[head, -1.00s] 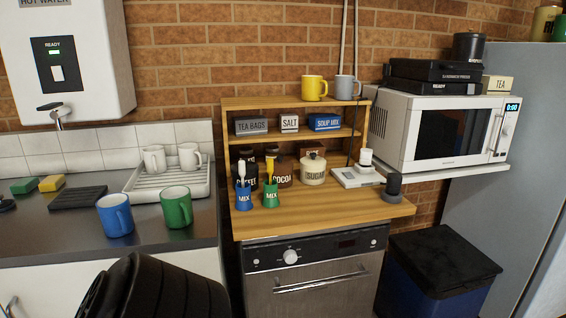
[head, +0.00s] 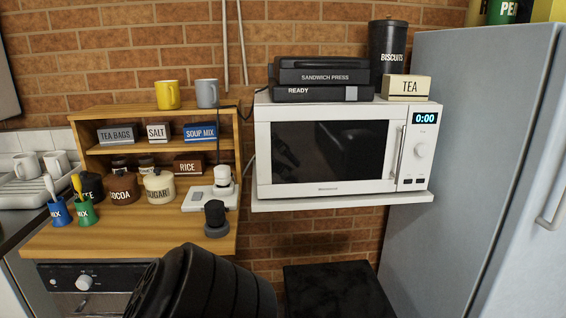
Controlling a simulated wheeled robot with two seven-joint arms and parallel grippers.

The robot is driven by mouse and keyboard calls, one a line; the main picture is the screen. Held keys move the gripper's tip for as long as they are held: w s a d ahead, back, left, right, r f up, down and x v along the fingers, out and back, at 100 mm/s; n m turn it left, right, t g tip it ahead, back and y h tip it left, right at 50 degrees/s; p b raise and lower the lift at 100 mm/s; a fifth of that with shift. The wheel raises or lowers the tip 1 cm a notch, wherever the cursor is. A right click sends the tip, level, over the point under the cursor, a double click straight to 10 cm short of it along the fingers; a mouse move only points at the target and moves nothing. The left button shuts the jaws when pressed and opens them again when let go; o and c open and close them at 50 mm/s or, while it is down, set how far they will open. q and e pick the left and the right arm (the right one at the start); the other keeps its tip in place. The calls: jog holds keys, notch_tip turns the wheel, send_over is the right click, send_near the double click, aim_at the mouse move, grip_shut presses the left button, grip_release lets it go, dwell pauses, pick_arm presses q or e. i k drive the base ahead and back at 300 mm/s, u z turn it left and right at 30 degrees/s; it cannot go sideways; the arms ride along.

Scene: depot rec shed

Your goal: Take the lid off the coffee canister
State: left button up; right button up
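A dark canister (head: 91,184) stands at the left of the canister row on the wooden shelf unit. It is partly hidden behind the stirrers in the blue and green cups, and only the end of its label shows, so I cannot read it as coffee for certain. Its lid is hard to make out. Next to it stand a brown cocoa canister (head: 123,190) and a cream sugar canister (head: 159,188), both with lids on.
The blue cup (head: 60,212) and green cup (head: 86,212) stand in front of the canisters. A white scale (head: 207,198) and a dark grinder-like item (head: 215,218) are to their right. The wooden counter (head: 140,232) is clear in front. A microwave (head: 335,150) sits further right.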

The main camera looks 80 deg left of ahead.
aim_at(87, 179)
jog(key=i, duration=0.25)
jog(key=u, duration=3.55)
